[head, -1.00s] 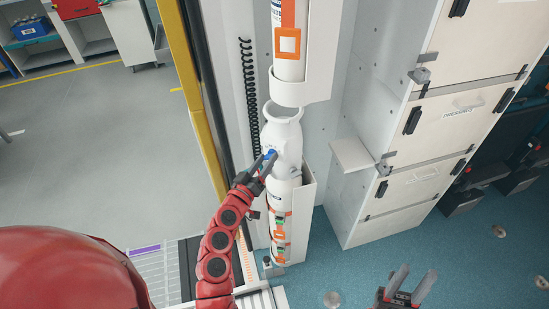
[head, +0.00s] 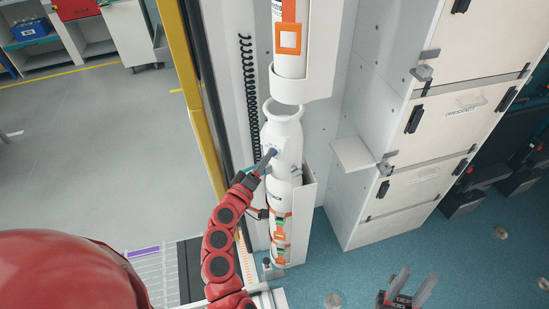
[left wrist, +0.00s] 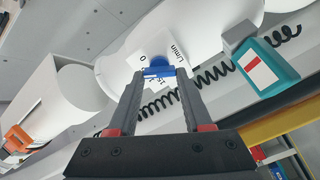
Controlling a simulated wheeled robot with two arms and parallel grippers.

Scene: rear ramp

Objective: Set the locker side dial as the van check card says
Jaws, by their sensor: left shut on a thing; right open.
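A small blue dial (left wrist: 160,71) sits on a white plate (left wrist: 150,50) marked "L/min", "0" and "15". The plate is on a white cylinder (head: 282,130) standing in a wall holder. My left gripper (head: 271,153) is at the cylinder's side. In the left wrist view its fingers (left wrist: 161,76) are shut on the blue dial. The dial's pointer and exact setting cannot be read. No check card can be made out. My right gripper (head: 413,286) is open and empty, low at the right above the blue floor.
A second white cylinder (head: 289,64) with orange marks hangs above. A stack of pale lockers (head: 440,120) stands at the right, with a small shelf (head: 353,153) jutting out. A black coiled cord (head: 248,90) and yellow post (head: 192,90) are at the left.

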